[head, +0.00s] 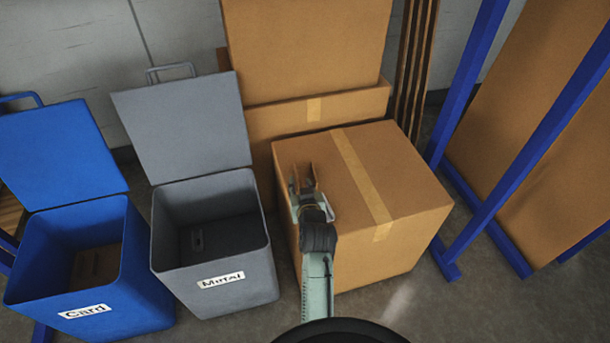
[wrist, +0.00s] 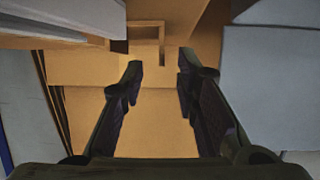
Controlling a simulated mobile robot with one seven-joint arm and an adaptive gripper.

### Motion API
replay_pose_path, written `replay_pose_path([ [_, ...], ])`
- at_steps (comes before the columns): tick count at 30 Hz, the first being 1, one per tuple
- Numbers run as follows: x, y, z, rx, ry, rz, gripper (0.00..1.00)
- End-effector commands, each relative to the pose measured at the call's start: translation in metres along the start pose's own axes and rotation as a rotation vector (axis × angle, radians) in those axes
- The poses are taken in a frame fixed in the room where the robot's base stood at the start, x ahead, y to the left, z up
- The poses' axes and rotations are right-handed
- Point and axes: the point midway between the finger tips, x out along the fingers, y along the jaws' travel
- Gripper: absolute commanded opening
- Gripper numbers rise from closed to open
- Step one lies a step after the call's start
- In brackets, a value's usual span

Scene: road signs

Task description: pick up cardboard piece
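In the wrist view, my gripper (wrist: 160,64) is open, with its two dark fingers apart and empty space between them. A small brown angular piece with a squared U shape (wrist: 148,29) shows just beyond the fingertips, apart from them; it looks like the cardboard piece. In the head view, my gripper (head: 305,184) is over the left part of the top of a large taped cardboard box (head: 408,182). Brownish upright shapes show at its tips there, and I cannot tell piece from fingers.
A grey bin labelled Metal (head: 256,262) stands left of the box with its lid up. A blue bin labelled Card (head: 139,290) is further left, also open, with something brown inside. Taller boxes (head: 305,50) stand behind. Blue metal frames (head: 530,157) stand at the right.

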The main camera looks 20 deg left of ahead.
Motion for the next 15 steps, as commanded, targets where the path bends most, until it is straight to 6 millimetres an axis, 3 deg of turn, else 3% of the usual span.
replay_pose_path([
  [10,0.044,-0.003,-0.003,-0.001,0.0,-0.001,0.28],
  [15,0.054,-0.002,-0.002,-0.001,0.0,0.0,0.28],
])
